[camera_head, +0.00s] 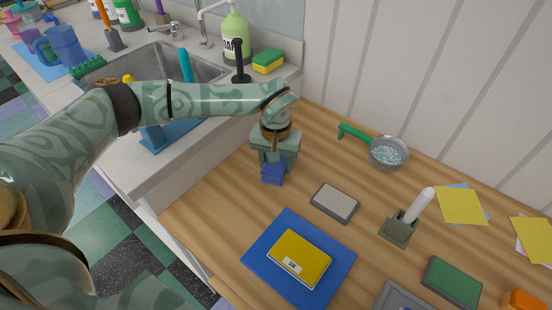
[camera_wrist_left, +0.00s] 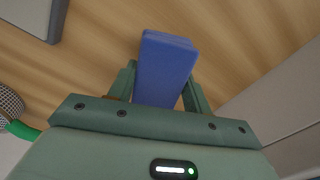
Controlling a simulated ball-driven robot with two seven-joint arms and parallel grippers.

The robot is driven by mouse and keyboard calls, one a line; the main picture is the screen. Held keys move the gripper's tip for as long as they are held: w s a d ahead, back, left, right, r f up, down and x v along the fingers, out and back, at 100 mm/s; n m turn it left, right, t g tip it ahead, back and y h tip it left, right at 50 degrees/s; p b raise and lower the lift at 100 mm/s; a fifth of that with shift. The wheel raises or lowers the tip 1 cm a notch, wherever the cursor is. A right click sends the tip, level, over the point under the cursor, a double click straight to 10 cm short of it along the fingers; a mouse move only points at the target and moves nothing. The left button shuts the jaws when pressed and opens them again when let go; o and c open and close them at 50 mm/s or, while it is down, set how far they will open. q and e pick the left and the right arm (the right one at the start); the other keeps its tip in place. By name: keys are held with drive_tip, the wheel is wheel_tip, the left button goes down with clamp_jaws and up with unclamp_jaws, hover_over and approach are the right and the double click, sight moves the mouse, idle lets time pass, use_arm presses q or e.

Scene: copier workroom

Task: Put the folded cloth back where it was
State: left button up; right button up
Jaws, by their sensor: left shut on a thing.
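The folded cloth is a small blue block-like stack (camera_head: 272,174). It also shows between the fingers in the left wrist view (camera_wrist_left: 165,68). My left gripper (camera_head: 273,164) points down over the left part of the wooden counter and is shut on the cloth. I cannot tell whether the cloth touches the wood. A larger flat blue mat (camera_head: 261,254) lies on the counter nearer to me, with a yellow box with a white label (camera_head: 300,258) on it. My right gripper does not show.
A grey-edged pad (camera_head: 335,202) lies right of the cloth. The sink (camera_head: 150,65) is at the back left. Bare wood surrounds the cloth.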

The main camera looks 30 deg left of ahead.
use_arm(q)
drive_tip(key=shift+f, duration=0.25)
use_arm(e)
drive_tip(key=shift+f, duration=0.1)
use_arm(q)
drive_tip(key=o, duration=1.4)
drive_tip(key=shift+c, duration=0.2)
wheel_tip(320, 180, up, 12)
drive_tip(key=p, duration=0.3)
drive_tip(key=shift+p, duration=0.35)
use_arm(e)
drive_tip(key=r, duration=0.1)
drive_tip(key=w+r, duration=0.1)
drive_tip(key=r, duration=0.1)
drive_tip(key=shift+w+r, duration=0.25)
use_arm(q)
wheel_tip(320, 180, down, 12)
drive_tip(key=b, duration=0.4)
drive_tip(key=shift+f, duration=0.15)
drive_tip(key=shift+r, duration=0.45)
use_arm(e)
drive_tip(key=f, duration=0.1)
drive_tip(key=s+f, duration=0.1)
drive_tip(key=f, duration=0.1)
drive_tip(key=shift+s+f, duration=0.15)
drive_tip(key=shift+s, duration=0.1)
